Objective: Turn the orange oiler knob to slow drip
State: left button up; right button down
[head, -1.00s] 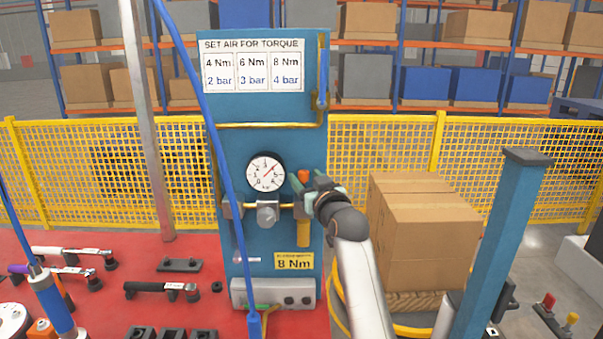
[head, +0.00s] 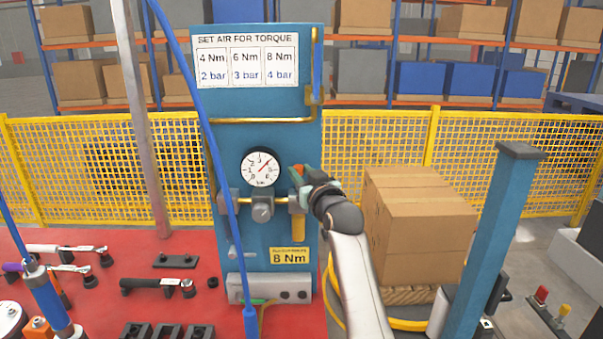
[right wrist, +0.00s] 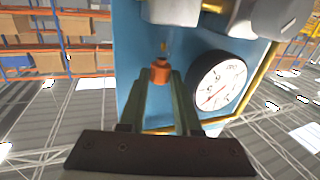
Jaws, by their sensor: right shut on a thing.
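The orange oiler knob (head: 298,170) sits on the blue panel (head: 232,150), just right of the round gauge (head: 264,167). My right gripper (head: 303,174) reaches it from the right. In the right wrist view the knob (right wrist: 161,72) is between the tips of the two green fingers (right wrist: 161,85), which are shut on it. The gauge (right wrist: 220,82) is close beside the right finger there. The yellow oiler bowl (head: 298,226) hangs below the knob, partly covered by my gripper. My left gripper does not show.
A silver regulator (head: 262,208) is below the gauge. A blue hose (head: 205,130) hangs before the panel's left side. Tools such as a torque wrench (head: 158,286) lie on the red table (head: 180,318). Cardboard boxes (head: 418,225) stand at right.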

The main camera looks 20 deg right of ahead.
jog(key=shift+d+n+y, duration=0.2)
jog(key=shift+n+y, duration=0.1)
jog(key=shift+y, duration=0.2)
jog(key=shift+d+f+n+y+b, duration=0.1)
jog(key=shift+d+n+y+b, duration=0.15)
jog(key=shift+n+y+b, duration=0.8)
jog(key=n+y+b, duration=0.1)
jog(key=y+b, duration=0.1)
jog(key=g+y+b, duration=0.1)
jog(key=shift+w+d+n+g+y+b, duration=0.2)
jog(key=shift+n+g+y+b, duration=0.1)
jog(key=shift+n+y+b, duration=0.1)
jog(key=shift+r+n+g+y+b, duration=0.2)
jog(key=shift+n+g+y+b, duration=0.5)
jog(key=shift+y+b, duration=0.5)
jog(key=c, duration=0.6)
grip_release()
jog(key=shift+s+d, duration=0.1)
jog(key=shift+s, duration=0.05)
